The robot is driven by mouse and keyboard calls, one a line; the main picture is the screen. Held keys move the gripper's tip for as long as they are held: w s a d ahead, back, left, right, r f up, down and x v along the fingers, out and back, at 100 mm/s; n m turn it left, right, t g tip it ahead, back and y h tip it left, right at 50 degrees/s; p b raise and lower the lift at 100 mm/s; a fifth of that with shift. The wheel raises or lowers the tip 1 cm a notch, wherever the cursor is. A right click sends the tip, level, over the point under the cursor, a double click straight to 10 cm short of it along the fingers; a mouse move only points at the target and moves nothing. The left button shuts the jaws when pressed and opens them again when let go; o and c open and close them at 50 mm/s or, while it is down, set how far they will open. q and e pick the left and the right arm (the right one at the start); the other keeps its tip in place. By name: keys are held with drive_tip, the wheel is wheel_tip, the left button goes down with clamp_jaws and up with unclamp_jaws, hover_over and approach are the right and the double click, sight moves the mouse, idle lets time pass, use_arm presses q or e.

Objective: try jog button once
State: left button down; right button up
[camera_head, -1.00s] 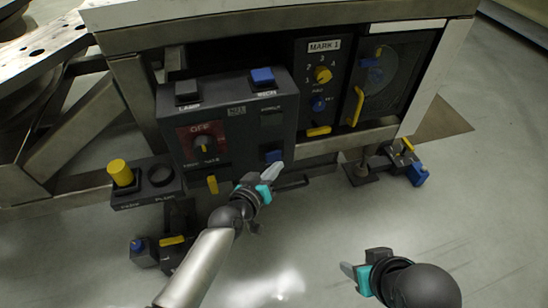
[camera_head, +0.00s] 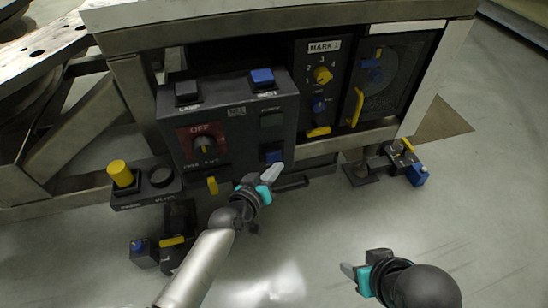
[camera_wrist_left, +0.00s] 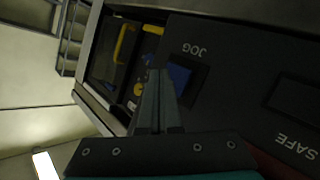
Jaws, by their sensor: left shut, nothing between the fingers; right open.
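The jog button is a blue square (camera_head: 274,156) at the lower right of the dark control box (camera_head: 237,145). In the left wrist view the blue button (camera_wrist_left: 180,78) shows beside the label JOG (camera_wrist_left: 194,48). My left gripper (camera_head: 276,170) is shut and empty, its fingertips just below the button in the head view. In the left wrist view the shut fingers (camera_wrist_left: 157,90) overlap the button's left edge. I cannot tell whether they touch it. My right gripper (camera_head: 347,270) is open and empty, low over the floor, away from the box.
The box also carries a black button (camera_head: 187,90), a blue button (camera_head: 262,77) and a rotary knob (camera_head: 204,146). A yellow button (camera_head: 121,172) stands at left. The MARK 1 panel (camera_head: 322,85) and a yellow handle (camera_head: 357,106) lie right. Floor around my right gripper is clear.

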use_arm(q)
drive_tip(key=shift+w, duration=0.1)
idle(0.7)
drive_tip(key=shift+w+a, duration=0.15)
drive_tip(key=shift+w, duration=0.2)
drive_tip(key=shift+w+a+b, duration=0.2)
drive_tip(key=shift+w+b, duration=0.2)
drive_tip(key=shift+w, duration=0.2)
idle(1.0)
drive_tip(key=shift+s, duration=0.1)
drive_tip(key=shift+s+d+p, duration=0.3)
drive_tip(key=shift+s+p, duration=0.3)
drive_tip(key=shift+s, duration=0.35)
drive_tip(key=s, duration=0.1)
drive_tip(key=s+d+p, duration=0.1)
drive_tip(key=s, duration=0.1)
drive_tip(key=s+p, duration=0.1)
drive_tip(key=shift+s+d, duration=0.3)
drive_tip(key=shift+s, duration=0.05)
